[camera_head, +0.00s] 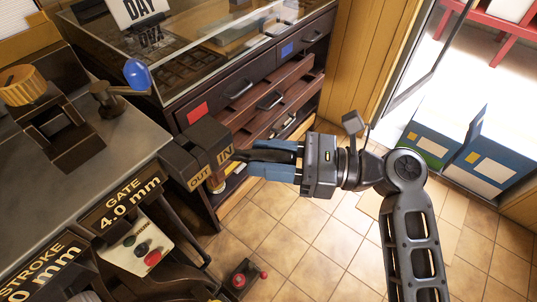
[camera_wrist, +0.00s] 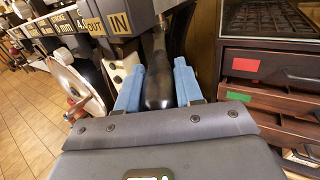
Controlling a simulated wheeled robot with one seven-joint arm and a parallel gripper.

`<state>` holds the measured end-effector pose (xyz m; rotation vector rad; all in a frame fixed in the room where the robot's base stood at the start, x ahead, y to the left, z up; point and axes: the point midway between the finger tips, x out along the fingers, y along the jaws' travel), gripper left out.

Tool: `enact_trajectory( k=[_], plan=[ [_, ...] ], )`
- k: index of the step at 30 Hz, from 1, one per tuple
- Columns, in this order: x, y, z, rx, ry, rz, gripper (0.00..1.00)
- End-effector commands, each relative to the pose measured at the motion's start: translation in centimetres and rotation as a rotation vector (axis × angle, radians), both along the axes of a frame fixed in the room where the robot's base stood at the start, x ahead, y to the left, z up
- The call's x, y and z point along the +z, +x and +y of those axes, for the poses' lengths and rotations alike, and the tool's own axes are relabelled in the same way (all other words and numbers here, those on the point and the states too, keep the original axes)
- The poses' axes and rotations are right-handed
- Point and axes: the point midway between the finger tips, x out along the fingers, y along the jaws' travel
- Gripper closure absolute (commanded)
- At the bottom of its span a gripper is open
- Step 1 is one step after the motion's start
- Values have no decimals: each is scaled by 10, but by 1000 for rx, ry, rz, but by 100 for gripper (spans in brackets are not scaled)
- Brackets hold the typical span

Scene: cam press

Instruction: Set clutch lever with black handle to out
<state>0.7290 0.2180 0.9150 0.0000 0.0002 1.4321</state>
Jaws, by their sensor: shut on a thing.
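The clutch lever's black handle (camera_wrist: 158,85) stands between my two blue fingers in the wrist view. It also shows as a dark bar between them in the head view (camera_head: 274,153). My gripper (camera_head: 250,158) is shut on this handle, with the fingers along its sides. The lever's far end meets the dark press housing (camera_head: 203,136), where the fingers hide part of it. The IN label (camera_head: 225,155) and the OUT label (camera_head: 199,179) sit on the housing. The handle is on the IN side, with OUT farther left in the wrist view.
A drawer cabinet (camera_head: 250,98) with partly open drawers stands close behind my gripper. A blue-knobbed lever (camera_head: 136,75) is at upper left. Tiled floor (camera_head: 300,245) is open below my arm.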

Motion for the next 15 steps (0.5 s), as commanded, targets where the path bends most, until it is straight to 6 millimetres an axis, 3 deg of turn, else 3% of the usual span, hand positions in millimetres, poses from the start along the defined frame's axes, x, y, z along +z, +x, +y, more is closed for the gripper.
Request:
enact_trajectory(
  k=[4,15],
  plan=[
    [0,0,0,0,0,0,100],
    [1,-2,0,-8,0,1,100]
  ],
)
